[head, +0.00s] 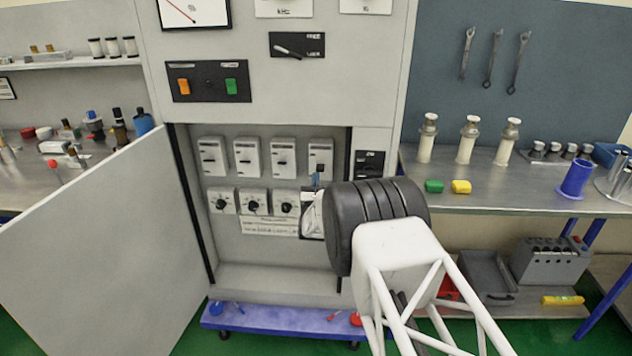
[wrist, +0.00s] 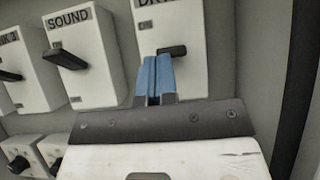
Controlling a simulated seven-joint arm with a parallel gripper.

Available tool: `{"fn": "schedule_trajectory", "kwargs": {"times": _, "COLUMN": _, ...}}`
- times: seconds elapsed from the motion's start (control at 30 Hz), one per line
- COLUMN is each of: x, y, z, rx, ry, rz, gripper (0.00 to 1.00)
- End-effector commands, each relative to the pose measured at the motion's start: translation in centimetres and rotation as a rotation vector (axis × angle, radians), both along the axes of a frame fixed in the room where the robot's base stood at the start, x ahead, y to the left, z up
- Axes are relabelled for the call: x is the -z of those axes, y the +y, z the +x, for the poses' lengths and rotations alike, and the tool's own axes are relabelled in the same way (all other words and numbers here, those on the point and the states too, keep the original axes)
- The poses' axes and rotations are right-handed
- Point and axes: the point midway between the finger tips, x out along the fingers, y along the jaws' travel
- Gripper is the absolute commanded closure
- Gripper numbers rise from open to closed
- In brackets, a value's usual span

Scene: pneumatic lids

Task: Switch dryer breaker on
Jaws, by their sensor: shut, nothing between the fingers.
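The dryer breaker (head: 320,152) is the rightmost white box in the upper row of the open cabinet. In the wrist view, the breaker (wrist: 190,25) has a label starting "DR", partly cut off by the top edge. Its dark lever (wrist: 172,51) sticks out from the face; I cannot tell its on or off setting. My gripper (wrist: 156,60) has its blue fingers shut together with nothing between them. The fingertips are just below and left of the lever; I cannot tell whether they touch. In the head view, my gripper (head: 316,178) is at the breaker's lower edge.
The sound breaker (wrist: 85,50) is left of the dryer one, with more breakers beyond. Rotary dials (head: 252,201) sit in a row below. The cabinet door (head: 105,240) stands open at left. A dark switch panel (head: 369,164) is just right of the opening.

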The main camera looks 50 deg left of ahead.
Motion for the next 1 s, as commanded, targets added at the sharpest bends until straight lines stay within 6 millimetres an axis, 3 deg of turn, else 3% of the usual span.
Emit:
{"fn": "schedule_trajectory", "kwargs": {"times": 0.43, "x": -1.5, "y": -0.2, "z": -0.2, "rx": 0.0, "ry": 0.153, "rz": -0.151, "gripper": 1.0}}
{"fn": "schedule_trajectory", "kwargs": {"times": 1.0, "x": -1.9, "y": -0.2, "z": -0.1, "rx": 0.0, "ry": 0.293, "rz": -0.294, "gripper": 1.0}}
